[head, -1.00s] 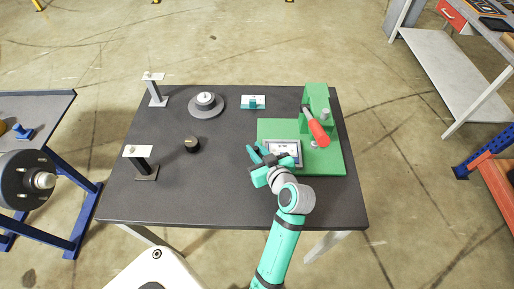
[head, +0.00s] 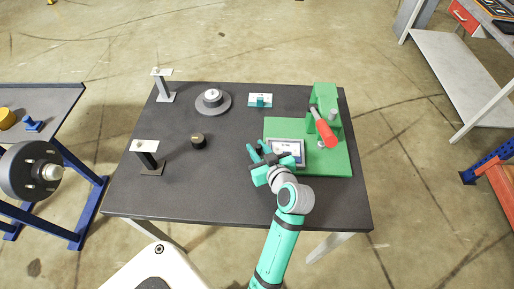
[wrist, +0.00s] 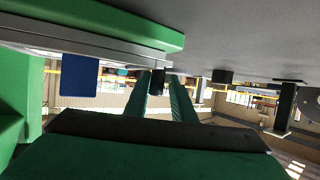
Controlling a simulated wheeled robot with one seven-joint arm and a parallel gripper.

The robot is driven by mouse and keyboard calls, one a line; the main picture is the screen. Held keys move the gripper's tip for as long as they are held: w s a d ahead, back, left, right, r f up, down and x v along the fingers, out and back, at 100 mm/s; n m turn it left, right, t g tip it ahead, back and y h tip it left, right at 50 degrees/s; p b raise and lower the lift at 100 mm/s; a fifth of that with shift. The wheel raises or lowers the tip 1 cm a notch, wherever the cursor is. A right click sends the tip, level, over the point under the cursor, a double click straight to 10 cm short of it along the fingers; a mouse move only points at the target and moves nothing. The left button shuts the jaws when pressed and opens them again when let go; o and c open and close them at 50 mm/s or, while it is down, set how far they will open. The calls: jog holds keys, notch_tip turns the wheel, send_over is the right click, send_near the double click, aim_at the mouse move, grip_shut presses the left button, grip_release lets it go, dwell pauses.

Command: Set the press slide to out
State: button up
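The press (head: 325,105) is green with a red-handled lever (head: 325,132) and stands on a green base (head: 335,162) at the table's right. The press slide (head: 287,151), a grey plate with a light panel, lies at the base's left part. My gripper (head: 256,150) is at the slide's left edge, its teal fingers apart. In the wrist view, a short black handle (wrist: 161,81) shows between the fingertips (wrist: 160,90); whether they touch it is unclear. The green base (wrist: 110,22) and a blue block (wrist: 80,77) also show there. My wrist hides the slide's near left corner.
On the dark table (head: 225,185) are a black knob (head: 198,140), a round grey dial (head: 212,100), a small teal switch (head: 260,101) and two posts (head: 165,90) at the left.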

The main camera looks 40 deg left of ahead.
jog(key=v, duration=1)
jog(key=shift+s+d+r, duration=0.1)
jog(key=shift+s+d, duration=0.15)
jog(key=shift+d, duration=0.1)
